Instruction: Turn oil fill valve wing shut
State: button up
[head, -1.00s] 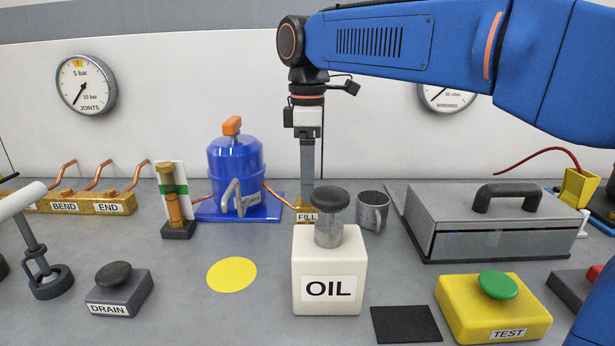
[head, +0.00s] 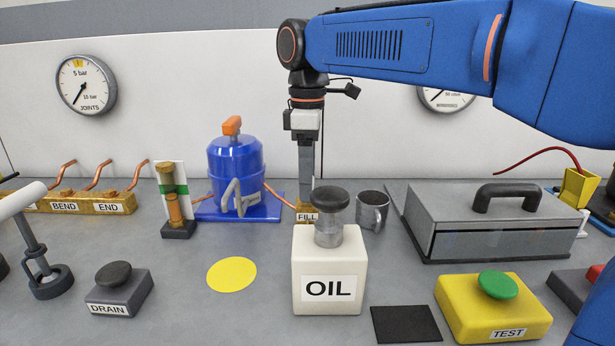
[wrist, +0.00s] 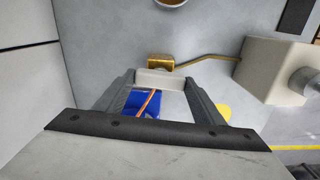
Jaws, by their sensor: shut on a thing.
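The oil fill valve is a small brass block labelled FILL (head: 307,216), at the back of the bench just behind the oil bottle. In the wrist view its brass body (wrist: 160,61) lies just beyond the fingertips. My gripper (head: 306,193) points straight down over the valve. In the wrist view my gripper (wrist: 162,78) has a pale bar, seemingly the wing, between its fingertips, and is shut on it. The wing is not clearly visible in the head view, so its exact angle cannot be told.
The white OIL bottle (head: 329,265) stands close in front of the valve, with a metal mug (head: 372,211) to its right. The blue tank (head: 236,165) on its blue base is to the left. A yellow disc (head: 231,274) lies on clear bench.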

jog(key=m, duration=1.3)
jog(key=shift+m, duration=2.1)
jog(key=o, duration=1.1)
jog(key=shift+c, duration=0.2)
